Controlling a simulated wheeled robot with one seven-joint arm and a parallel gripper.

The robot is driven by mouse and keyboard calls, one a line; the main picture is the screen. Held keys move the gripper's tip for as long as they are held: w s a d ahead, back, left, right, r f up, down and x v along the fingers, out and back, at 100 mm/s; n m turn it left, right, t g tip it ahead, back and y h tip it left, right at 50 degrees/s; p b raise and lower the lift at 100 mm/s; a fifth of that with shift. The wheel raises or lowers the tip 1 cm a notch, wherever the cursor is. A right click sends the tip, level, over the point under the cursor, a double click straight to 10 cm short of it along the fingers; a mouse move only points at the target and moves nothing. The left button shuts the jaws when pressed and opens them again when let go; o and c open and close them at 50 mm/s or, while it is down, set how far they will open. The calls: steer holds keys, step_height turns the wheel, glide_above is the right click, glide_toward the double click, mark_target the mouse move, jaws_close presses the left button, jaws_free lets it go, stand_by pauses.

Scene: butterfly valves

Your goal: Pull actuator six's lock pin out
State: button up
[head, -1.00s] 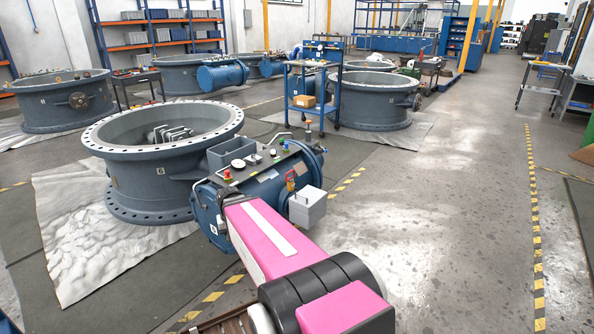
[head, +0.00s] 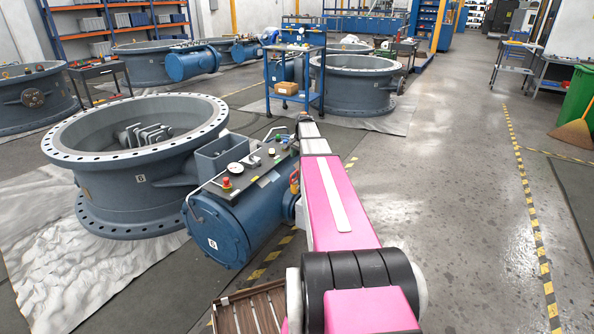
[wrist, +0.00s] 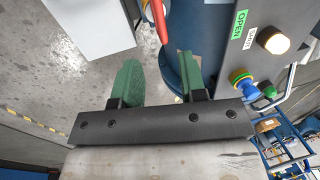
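Actuator six is the blue cylinder (head: 220,235) marked 6, beside the large flanged valve (head: 140,178), also marked 6. A slim red handle (wrist: 160,22) comes in from the top of the wrist view; it may be the lock pin, but its seat is out of view. In the head view a red piece (head: 294,182) shows at the actuator's right end, partly behind my arm. My gripper (wrist: 158,62) is open, with two green fingers apart and nothing between them. The red handle's end lies just beyond the fingertips, in line with the gap. Whether they touch is unclear.
A pale box (wrist: 92,26) is left of the fingers. On the right is a dark panel with an OPEN label (wrist: 239,24), a lit lamp (wrist: 272,40) and a blue-yellow knob (wrist: 242,82). A blue cart (head: 292,75) stands behind.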

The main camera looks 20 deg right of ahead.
mark_target(294, 173)
steer(key=f, duration=0.3)
steer(key=w+a+f, duration=0.1)
steer(key=f, duration=0.5)
steer(key=shift+w+a, duration=0.15)
steer(key=shift+w, duration=0.1)
jaws_close()
